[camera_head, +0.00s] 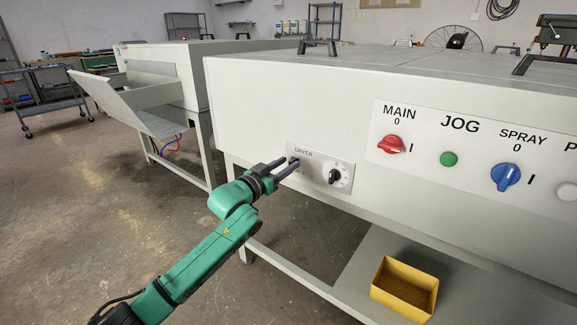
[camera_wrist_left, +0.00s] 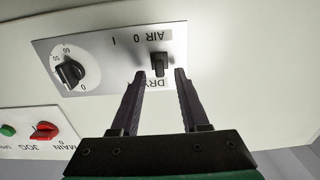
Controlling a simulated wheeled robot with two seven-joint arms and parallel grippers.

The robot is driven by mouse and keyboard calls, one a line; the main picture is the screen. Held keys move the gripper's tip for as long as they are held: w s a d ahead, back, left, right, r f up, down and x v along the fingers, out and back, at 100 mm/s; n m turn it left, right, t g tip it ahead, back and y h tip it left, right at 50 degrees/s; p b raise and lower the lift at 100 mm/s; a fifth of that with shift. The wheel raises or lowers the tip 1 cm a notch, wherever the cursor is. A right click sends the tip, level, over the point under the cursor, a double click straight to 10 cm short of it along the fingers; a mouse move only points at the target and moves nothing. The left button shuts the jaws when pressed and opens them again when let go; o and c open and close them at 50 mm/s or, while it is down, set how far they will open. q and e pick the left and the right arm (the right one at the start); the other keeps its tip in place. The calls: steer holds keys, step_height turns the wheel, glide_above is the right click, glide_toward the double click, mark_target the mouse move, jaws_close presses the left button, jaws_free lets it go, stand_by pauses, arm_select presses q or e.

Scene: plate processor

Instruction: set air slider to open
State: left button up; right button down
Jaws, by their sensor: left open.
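The air slider (camera_wrist_left: 158,63) is a small black handle on the pale DRYER panel (camera_wrist_left: 100,72), beside the AIR 0 I lettering, which appears upside down in the left wrist view. In the head view the panel (camera_head: 318,181) is on the machine's front, and the slider is largely hidden by my gripper. My left gripper (camera_wrist_left: 160,74) is open, with its two dark fingers pointing at the panel and the slider between or just beyond their tips. I cannot tell whether either finger touches it. It also shows in the head view (camera_head: 288,165). My right gripper is not in view.
A black dial (camera_head: 335,176) sits right of the slider. A red MAIN switch (camera_head: 391,145), green JOG button (camera_head: 448,159) and blue SPRAY switch (camera_head: 506,176) are farther right. A yellow bin (camera_head: 405,289) stands on the lower shelf. Open floor lies to the left.

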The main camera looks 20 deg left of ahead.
arm_select(q)
steer(key=shift+w+d, duration=0.3)
steer(key=shift+w, duration=0.35)
jaws_close()
stand_by(1.0)
